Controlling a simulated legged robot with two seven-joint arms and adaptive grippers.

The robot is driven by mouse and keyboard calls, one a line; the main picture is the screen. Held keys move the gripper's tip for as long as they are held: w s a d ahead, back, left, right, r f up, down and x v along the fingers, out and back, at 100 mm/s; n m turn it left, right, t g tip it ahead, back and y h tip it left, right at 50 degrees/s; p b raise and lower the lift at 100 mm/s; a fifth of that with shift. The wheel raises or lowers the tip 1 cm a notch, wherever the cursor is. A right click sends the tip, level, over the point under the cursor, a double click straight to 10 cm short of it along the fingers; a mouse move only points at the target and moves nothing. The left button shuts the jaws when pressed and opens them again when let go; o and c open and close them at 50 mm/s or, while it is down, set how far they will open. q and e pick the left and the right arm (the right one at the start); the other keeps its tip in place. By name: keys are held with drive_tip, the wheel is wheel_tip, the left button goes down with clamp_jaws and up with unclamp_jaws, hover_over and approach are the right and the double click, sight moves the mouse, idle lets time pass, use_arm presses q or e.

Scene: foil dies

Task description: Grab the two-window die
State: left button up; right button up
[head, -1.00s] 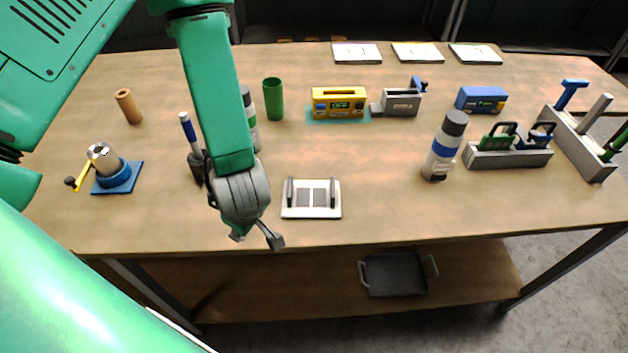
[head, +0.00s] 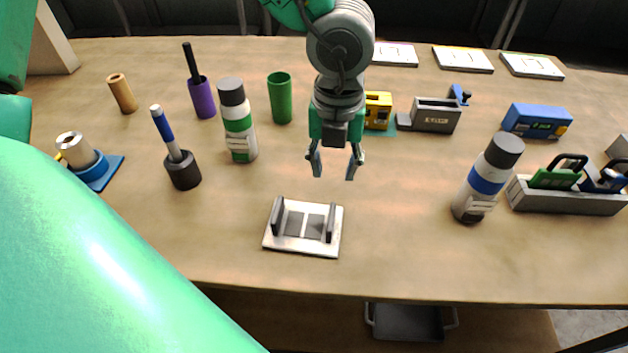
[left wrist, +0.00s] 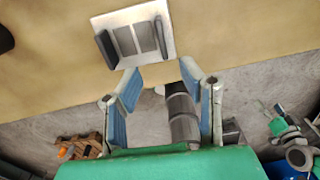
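A white plate with two dark windows, matching the two-window die (head: 304,226), lies flat on the table in the head view. Two dark upright bars stand on it, one at each side of the windows. My left gripper (head: 334,165) is open and empty, with its fingers pointing down. In the head view it appears above the table, behind and slightly right of the die, apart from it. In the left wrist view the die (left wrist: 134,41) shows whole, up and left of the open fingers (left wrist: 160,86). My right gripper is not in view.
A black holder with a blue-handled tool (head: 184,170) and a green-banded bottle (head: 238,125) stand left. A blue-banded bottle (head: 487,180) and a grey rack (head: 565,200) stand right. A yellow device (head: 378,110) and grey box (head: 435,116) stand behind. Table around the die is clear.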

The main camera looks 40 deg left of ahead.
use_arm(q)
drive_tip(key=f, duration=0.2)
drive_tip(key=s, duration=0.1)
drive_tip(key=shift+d+f, duration=0.4)
drive_tip(key=b, duration=0.1)
hover_over(332, 216)
wheel_tip(332, 216, down, 4)
drive_tip(key=shift+w+d+f, duration=0.2)
drive_tip(key=shift+d+f, duration=0.1)
drive_tip(key=shift+f, duration=0.15)
drive_tip(key=shift+s+a+f, duration=0.1)
drive_tip(key=shift+a+f, duration=0.05)
drive_tip(key=shift+f, duration=0.05)
drive_tip(key=f, duration=0.2)
drive_tip(key=a+f+b, duration=0.1)
drive_tip(key=f, duration=0.1)
drive_tip(key=shift+s+f, duration=0.1)
drive_tip(key=shift+f, duration=0.2)
drive_tip(key=shift+d+f, duration=0.15)
drive_tip(key=shift+f, duration=0.05)
drive_tip(key=shift+d+r, duration=0.1)
drive_tip(key=shift+d, duration=0.2)
clamp_jaws()
drive_tip(key=shift+a, duration=0.1)
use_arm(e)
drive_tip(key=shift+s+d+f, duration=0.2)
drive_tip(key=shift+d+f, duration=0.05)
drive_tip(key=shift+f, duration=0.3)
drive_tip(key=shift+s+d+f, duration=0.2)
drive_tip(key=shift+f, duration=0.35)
